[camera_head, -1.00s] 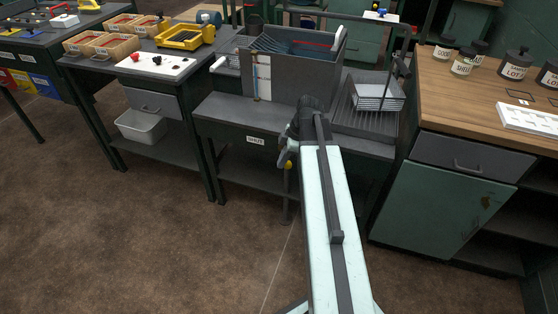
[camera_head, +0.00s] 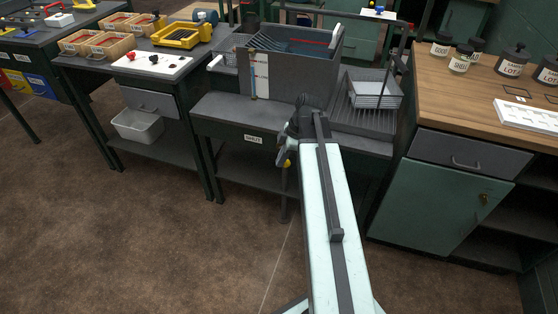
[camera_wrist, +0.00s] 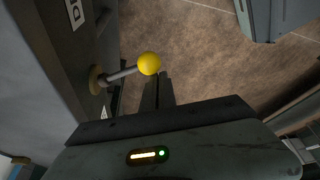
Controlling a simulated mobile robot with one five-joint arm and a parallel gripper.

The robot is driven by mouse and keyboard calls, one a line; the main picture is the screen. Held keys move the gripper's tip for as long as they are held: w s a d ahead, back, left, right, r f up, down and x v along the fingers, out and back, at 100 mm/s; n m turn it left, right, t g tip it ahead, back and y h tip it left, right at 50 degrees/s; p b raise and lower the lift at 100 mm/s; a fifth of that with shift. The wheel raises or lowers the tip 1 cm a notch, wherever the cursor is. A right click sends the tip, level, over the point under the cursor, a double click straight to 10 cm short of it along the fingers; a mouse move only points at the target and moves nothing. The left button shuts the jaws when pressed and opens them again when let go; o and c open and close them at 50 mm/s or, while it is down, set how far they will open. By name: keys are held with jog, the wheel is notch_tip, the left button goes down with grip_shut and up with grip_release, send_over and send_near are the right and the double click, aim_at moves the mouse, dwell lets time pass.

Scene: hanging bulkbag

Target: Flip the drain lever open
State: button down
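The drain lever is a grey rod with a yellow ball knob (camera_wrist: 149,64) and a brass-coloured pivot (camera_wrist: 97,80) on the dark tank front in the wrist view. The rod points right and slightly up in that picture. My gripper (camera_wrist: 157,80) has its two dark fingers close together, with only a thin line between them. The knob overlaps the fingertips in the picture; I cannot tell if they touch. In the head view, a bit of the yellow knob (camera_head: 287,162) shows beside my wrist, which hides the rest of the lever.
The grey tank bench (camera_head: 230,112) bears a white plate reading SHUT (camera_head: 253,139). A wooden-topped cabinet (camera_head: 445,85) stands close on the right. A bench with a white control panel (camera_head: 152,64) stands on the left. The brown floor in front is open.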

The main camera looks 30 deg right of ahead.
notch_tip(320, 180, up, 10)
jog(key=p, duration=1)
jog(key=shift+a, duration=0.2)
jog(key=shift+a, duration=0.1)
